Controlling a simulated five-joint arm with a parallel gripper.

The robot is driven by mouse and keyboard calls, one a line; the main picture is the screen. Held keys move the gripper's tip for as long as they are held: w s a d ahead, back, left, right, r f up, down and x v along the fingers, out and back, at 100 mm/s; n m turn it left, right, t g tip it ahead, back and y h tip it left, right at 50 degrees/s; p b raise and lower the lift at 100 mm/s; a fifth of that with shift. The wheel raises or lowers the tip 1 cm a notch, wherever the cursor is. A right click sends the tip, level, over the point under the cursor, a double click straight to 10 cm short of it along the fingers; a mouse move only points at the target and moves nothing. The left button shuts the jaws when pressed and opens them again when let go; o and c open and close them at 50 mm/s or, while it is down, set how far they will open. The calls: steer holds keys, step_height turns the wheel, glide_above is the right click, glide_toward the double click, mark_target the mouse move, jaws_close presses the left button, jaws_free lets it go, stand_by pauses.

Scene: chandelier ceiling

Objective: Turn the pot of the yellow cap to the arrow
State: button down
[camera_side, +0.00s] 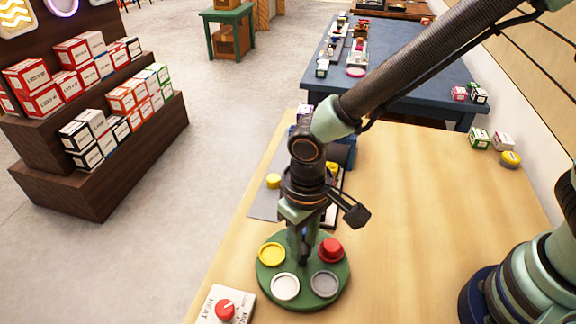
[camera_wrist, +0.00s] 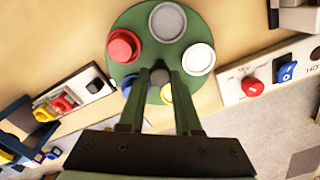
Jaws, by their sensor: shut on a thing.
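In the wrist view my gripper (camera_wrist: 161,80) is shut on a small grey centre knob (camera_wrist: 160,76). There the yellow pot (camera_wrist: 167,93) is partly hidden by a finger. A loose yellow cap (camera_side: 273,181) lies on a grey mat behind the turntable. I cannot make out the arrow.
A white panel (camera_side: 242,302) with a red knob (camera_side: 225,310) stands close to the turntable at the front left. A blue box (camera_side: 345,150) is behind my gripper. Small boxes (camera_side: 480,138) sit at the right wall. The table right of the turntable is clear.

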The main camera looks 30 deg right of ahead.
steer(key=shift+r+m, duration=0.1)
steer(key=shift+m, duration=8.9)
steer(key=c, duration=0.6)
jaws_free()
